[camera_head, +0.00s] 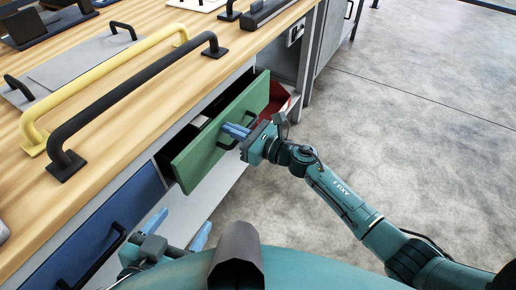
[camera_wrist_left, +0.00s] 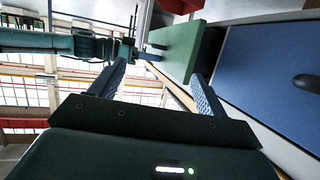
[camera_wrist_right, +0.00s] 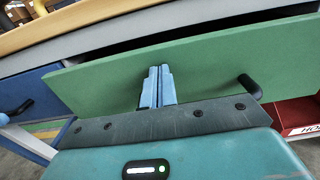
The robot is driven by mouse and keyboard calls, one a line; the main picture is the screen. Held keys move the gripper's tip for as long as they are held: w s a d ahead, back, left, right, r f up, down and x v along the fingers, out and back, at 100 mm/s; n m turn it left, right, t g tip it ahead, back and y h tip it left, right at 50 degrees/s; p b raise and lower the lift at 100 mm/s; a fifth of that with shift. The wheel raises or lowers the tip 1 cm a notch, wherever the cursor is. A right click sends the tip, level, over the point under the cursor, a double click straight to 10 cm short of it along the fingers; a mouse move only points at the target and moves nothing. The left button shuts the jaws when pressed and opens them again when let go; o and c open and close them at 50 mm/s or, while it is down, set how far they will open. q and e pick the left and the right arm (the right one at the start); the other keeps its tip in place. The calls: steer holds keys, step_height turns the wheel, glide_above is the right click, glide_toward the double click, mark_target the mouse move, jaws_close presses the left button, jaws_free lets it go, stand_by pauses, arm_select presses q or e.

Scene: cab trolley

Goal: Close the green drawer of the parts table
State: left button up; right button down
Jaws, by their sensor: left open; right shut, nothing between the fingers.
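The green drawer (camera_head: 216,139) of the parts table (camera_head: 118,112) stands partly open, with a dark gap behind its front. It also shows in the left wrist view (camera_wrist_left: 176,48) and fills much of the right wrist view (camera_wrist_right: 215,70). Its black handle shows at the right in the right wrist view (camera_wrist_right: 250,86). My right gripper (camera_head: 236,131) is shut and empty, its blue fingertips at the drawer's front face; whether they touch cannot be told. My left gripper (camera_head: 180,228) is open and empty, low in front of the blue drawer (camera_head: 95,232).
A yellow bar handle (camera_head: 100,86) and a black one (camera_head: 140,97) stand on the wooden top. A red bin (camera_head: 283,100) sits beyond the green drawer. Grey floor (camera_head: 420,110) to the right is clear.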

mark_target(214, 121)
steer(key=b+x, duration=0.2)
steer(key=x, duration=0.2)
steer(key=shift+w+a+f, duration=0.15)
steer(key=shift+a, duration=0.1)
steer(key=shift+w+a, duration=0.35)
steer(key=shift+a, duration=0.1)
arm_select(q)
steer(key=shift+w+d+f+m+t+b, duration=0.2)
steer(key=shift+d+f+m, duration=0.15)
steer(key=shift+f, duration=0.25)
steer(key=shift+w+d+f+m+t+b, duration=0.1)
steer(key=shift+w+d+f+m, duration=0.15)
steer(key=shift+f, duration=0.3)
arm_select(e)
steer(key=shift+a+r, duration=0.1)
steer(key=shift+r, duration=0.25)
steer(key=shift+r, duration=0.1)
arm_select(q)
steer(key=shift+s, duration=0.1)
